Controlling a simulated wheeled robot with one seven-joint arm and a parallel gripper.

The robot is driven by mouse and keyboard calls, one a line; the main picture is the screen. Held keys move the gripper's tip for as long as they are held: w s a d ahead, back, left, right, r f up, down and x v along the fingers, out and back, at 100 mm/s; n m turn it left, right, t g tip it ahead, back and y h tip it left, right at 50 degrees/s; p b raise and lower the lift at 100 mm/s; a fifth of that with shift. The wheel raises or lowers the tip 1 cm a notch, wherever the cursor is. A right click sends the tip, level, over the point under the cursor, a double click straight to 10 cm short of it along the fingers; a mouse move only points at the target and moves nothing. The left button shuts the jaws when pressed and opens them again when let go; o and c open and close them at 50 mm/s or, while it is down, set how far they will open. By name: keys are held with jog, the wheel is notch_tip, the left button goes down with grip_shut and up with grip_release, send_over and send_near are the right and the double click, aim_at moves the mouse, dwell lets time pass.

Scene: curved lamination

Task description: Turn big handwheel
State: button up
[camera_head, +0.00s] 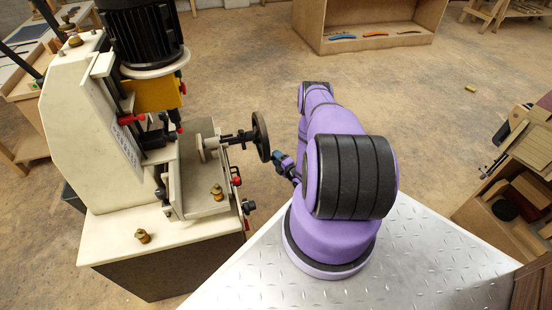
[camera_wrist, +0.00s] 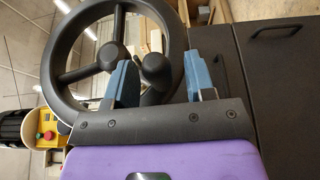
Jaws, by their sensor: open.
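The big handwheel (camera_head: 261,136) is a dark spoked wheel on a shaft at the right side of the white machine (camera_head: 113,128). In the wrist view the handwheel (camera_wrist: 59,56) fills the upper left, with its rounded handle knob (camera_wrist: 156,70) at the lower right of the wheel. My gripper (camera_wrist: 164,78) has two blue fingers, spread apart. The knob appears between the fingers in the picture; I cannot tell whether either finger touches it. In the head view my gripper (camera_head: 285,163) is small, just right of the handwheel and partly hidden by my purple arm.
The machine has a black motor (camera_head: 142,35) and small red-tipped levers (camera_head: 237,181) near the wheel. A wooden box (camera_head: 372,42) stands at the back, and shelves with wooden pieces (camera_head: 522,190) at the right. A dark cabinet (camera_wrist: 285,95) is at the right in the wrist view. Open floor lies behind my arm.

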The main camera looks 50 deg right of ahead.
jog(key=shift+w, duration=0.35)
jog(key=shift+c, duration=0.5)
grip_shut()
